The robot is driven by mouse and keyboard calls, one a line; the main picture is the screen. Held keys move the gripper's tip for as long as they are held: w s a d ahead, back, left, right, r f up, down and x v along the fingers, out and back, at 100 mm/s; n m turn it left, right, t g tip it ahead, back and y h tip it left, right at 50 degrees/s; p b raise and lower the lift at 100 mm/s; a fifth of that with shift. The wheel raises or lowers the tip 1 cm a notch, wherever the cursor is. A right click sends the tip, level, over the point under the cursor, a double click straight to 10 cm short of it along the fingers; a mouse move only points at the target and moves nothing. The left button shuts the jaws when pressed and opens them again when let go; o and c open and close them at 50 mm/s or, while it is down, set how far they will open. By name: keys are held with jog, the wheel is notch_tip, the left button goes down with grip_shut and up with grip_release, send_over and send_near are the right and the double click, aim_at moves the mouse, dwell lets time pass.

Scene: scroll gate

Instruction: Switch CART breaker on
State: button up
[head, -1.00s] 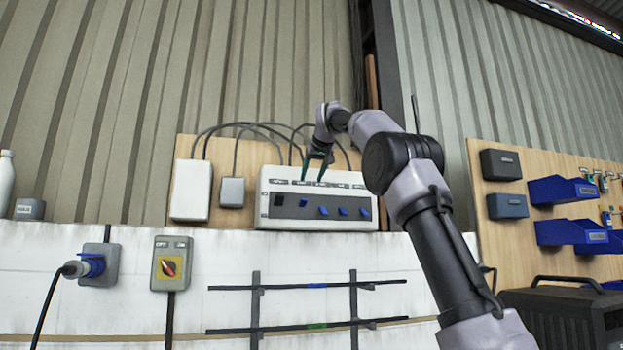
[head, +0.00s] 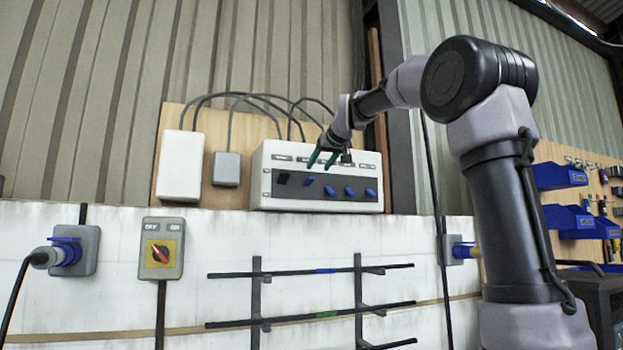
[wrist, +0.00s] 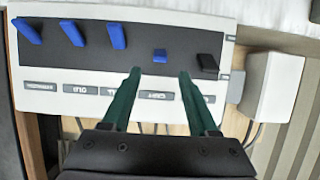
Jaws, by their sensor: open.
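The breaker box (head: 258,196) is a white panel on a wooden board, with a dark strip holding one black switch (head: 283,179) and several blue levers. The leftmost blue lever (head: 309,181) sits higher than the other blue levers (head: 350,192). In the wrist view the panel appears upside down, and that lever looks short (wrist: 160,56), while the others (wrist: 116,36) stand out longer.
A white box (head: 182,166) and a small grey box (head: 227,169) are left of the panel, with cables arching above. Below are a rotary switch (head: 161,249), a blue plug (head: 68,252) and black rails (head: 310,271). Blue bins (head: 570,220) hang at right.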

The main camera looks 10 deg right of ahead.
aim_at(312, 179)
jog(key=x, duration=0.7)
jog(key=shift+w, duration=0.15)
jog(key=shift+a+f, duration=0.1)
grip_shut()
